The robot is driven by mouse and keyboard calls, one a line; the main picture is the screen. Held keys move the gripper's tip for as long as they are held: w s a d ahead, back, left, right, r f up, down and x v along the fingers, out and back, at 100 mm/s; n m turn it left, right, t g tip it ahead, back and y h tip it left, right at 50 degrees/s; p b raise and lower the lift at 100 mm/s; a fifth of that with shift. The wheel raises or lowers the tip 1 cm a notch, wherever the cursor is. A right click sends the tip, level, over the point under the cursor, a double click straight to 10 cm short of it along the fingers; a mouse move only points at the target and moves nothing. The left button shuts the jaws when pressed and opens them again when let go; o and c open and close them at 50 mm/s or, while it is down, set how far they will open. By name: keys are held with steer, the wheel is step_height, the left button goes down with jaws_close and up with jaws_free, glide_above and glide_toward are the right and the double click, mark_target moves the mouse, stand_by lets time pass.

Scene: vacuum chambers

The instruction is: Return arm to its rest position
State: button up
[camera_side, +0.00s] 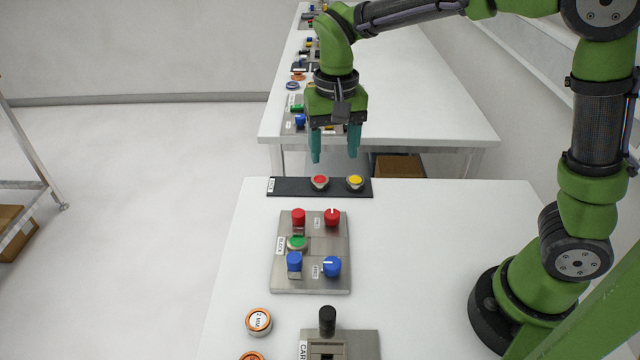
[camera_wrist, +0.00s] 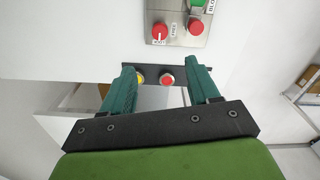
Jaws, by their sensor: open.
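My gripper (camera_side: 334,145) hangs from the green arm, pointing down, above the far edge of the near white table. Its two teal fingers are apart with nothing between them. It also shows in the wrist view (camera_wrist: 158,82), with a red button and a yellow button visible beyond the fingers. In the side view the black strip (camera_side: 298,188) with the red button (camera_side: 320,182) and the yellow button (camera_side: 355,182) lies at the table's far edge, below the gripper. The fingers appear clear of the strip.
A metal panel (camera_side: 318,278) with red and blue knobs and a green button (camera_side: 297,242) sits mid-table. Closer are orange-rimmed round parts (camera_side: 258,321) and a black-handled device (camera_side: 327,322). A second white table (camera_side: 420,120) with similar parts stands behind.

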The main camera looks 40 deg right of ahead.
steer(key=shift+r, duration=0.3)
